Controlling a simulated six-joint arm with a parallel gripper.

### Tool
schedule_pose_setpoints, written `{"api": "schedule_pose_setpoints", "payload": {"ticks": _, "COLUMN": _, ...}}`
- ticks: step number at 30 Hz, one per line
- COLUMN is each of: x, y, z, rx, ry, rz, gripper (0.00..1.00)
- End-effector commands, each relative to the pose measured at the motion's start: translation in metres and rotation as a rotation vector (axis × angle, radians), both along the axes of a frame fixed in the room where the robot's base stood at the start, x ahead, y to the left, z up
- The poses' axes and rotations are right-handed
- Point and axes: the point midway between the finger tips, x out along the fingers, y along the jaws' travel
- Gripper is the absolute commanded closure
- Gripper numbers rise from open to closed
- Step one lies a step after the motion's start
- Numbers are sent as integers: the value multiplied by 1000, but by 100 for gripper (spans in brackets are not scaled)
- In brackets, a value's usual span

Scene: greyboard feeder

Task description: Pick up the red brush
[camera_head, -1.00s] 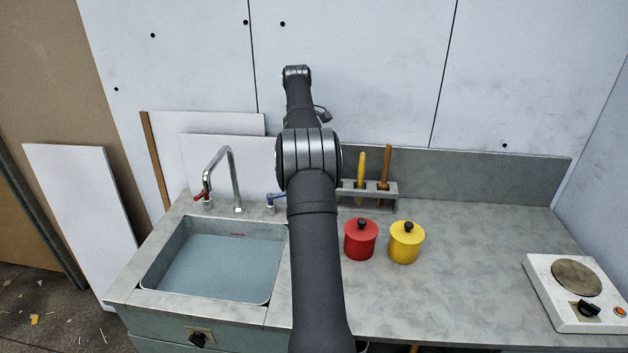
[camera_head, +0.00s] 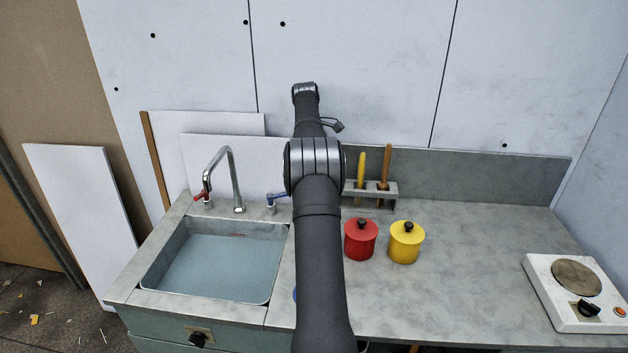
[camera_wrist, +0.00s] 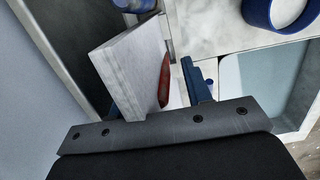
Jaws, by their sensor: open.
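In the wrist view a narrow red shape (camera_wrist: 164,82), which may be the red brush, shows against the side of a pale grey block (camera_wrist: 128,62). The block hides part of the view, so the shape's full form is unclear. My gripper (camera_wrist: 155,85) is open. One blue finger (camera_wrist: 194,80) stands just right of the red shape, with a gap; the other is mostly hidden by the block. In the head view my arm hides the gripper, and no red brush can be made out there. The rack (camera_head: 372,203) holds a yellow handle (camera_head: 361,166) and a brown handle (camera_head: 386,165).
A red pot (camera_head: 361,240) and a yellow pot (camera_head: 406,242) stand on the counter. A blue pot (camera_wrist: 272,12) also shows. The sink (camera_head: 215,262) and tap (camera_head: 233,180) are at left, a hotplate (camera_head: 577,292) at far right.

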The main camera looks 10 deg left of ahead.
Motion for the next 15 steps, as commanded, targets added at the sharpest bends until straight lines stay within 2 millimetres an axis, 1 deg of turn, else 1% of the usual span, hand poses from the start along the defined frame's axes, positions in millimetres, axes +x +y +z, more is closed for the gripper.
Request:
{"api": "schedule_pose_setpoints", "payload": {"ticks": 1, "x": 0, "y": -1, "z": -6, "rx": 0, "ry": 1, "rz": 0, "gripper": 55}}
{"api": "schedule_pose_setpoints", "payload": {"ticks": 3, "x": 0, "y": -1, "z": -11, "rx": 0, "ry": 1, "rz": 0, "gripper": 55}}
{"api": "schedule_pose_setpoints", "payload": {"ticks": 10, "x": 0, "y": -2, "z": -12, "rx": 0, "ry": -1, "rz": -1, "gripper": 55}}
{"api": "schedule_pose_setpoints", "payload": {"ticks": 11, "x": 0, "y": -2, "z": -12, "rx": 0, "ry": -1, "rz": -1, "gripper": 57}}
{"api": "schedule_pose_setpoints", "payload": {"ticks": 15, "x": 0, "y": -2, "z": -12, "rx": 0, "ry": -1, "rz": -1, "gripper": 85}}
